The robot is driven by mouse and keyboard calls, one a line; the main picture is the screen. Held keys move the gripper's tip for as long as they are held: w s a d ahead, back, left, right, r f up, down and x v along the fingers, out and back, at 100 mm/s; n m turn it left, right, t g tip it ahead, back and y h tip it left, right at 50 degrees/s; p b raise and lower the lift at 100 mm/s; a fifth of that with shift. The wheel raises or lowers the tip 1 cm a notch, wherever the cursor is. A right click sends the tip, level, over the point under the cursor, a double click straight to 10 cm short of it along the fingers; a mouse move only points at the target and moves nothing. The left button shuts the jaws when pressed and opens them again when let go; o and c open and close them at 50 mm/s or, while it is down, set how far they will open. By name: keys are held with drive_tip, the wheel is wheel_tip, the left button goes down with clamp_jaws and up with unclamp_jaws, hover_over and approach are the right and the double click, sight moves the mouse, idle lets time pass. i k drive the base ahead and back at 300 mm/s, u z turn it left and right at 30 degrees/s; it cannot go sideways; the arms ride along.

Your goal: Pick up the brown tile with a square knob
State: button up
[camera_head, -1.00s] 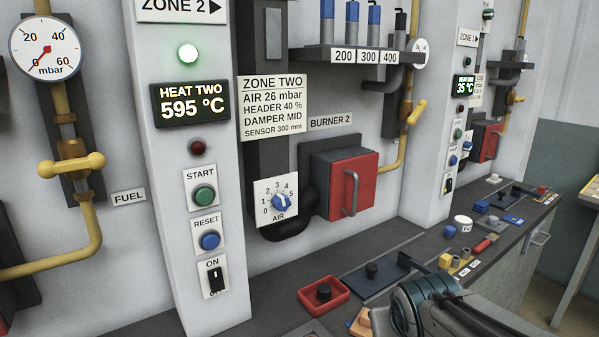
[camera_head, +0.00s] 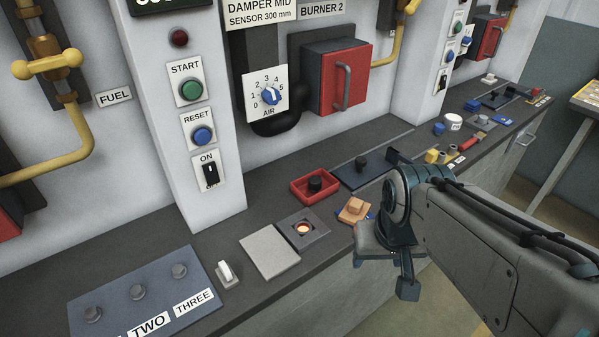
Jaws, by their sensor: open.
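The brown tile (camera_head: 354,210) lies on the dark counter near its front edge, right of the middle of the view. It is light orange-brown with a raised square knob on top. Something blue shows at its right side, mostly hidden. My gripper (camera_head: 383,276) hangs in front of the counter, to the lower right of the tile and apart from it. It is open, and I see nothing between its fingers.
A red tray (camera_head: 296,190) with a black knobbed piece stands behind the tile. A dark plate (camera_head: 352,178) is behind it to the right. A square holder with a glowing round centre (camera_head: 303,230) and a grey slab (camera_head: 268,252) are to the left. Small blocks crowd the counter's right.

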sight(356, 208)
drive_tip(key=z, duration=1.75)
drive_tip(key=i, duration=1.5)
drive_tip(key=u, duration=3.5)
